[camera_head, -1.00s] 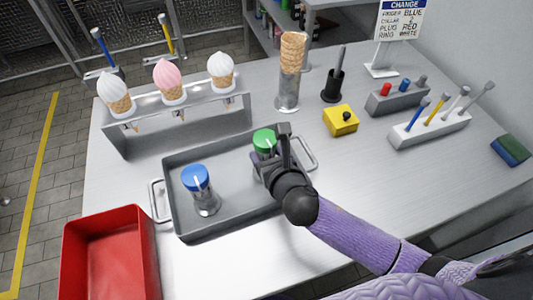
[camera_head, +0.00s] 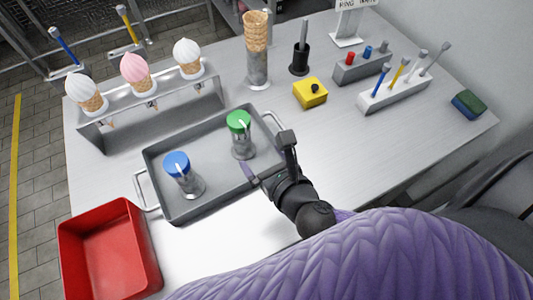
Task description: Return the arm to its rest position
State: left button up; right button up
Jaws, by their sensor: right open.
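My right gripper (camera_head: 270,172) is open and empty at the right front edge of the grey tray, its arm coming in from the lower right. In the tray (camera_head: 163,158) stand two clear containers, one with a green lid (camera_head: 239,122) and one with a blue lid (camera_head: 177,163). The green-lidded one is upright just beyond the gripper, apart from it. The blue-lidded one stands to the left. My purple sleeved arm (camera_head: 370,260) fills the lower right. My left gripper is not in view.
A rack (camera_head: 165,117) with several ice cream cones stands behind the tray. A red bin (camera_head: 108,255) is at the front left. A stack of cones (camera_head: 256,40), a yellow box with a black knob (camera_head: 310,93), a white tool holder (camera_head: 395,92) and a sponge (camera_head: 468,104) stand on the table.

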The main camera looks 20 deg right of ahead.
jog(key=shift+s+r, duration=0.15)
jog(key=shift+s, duration=0.3)
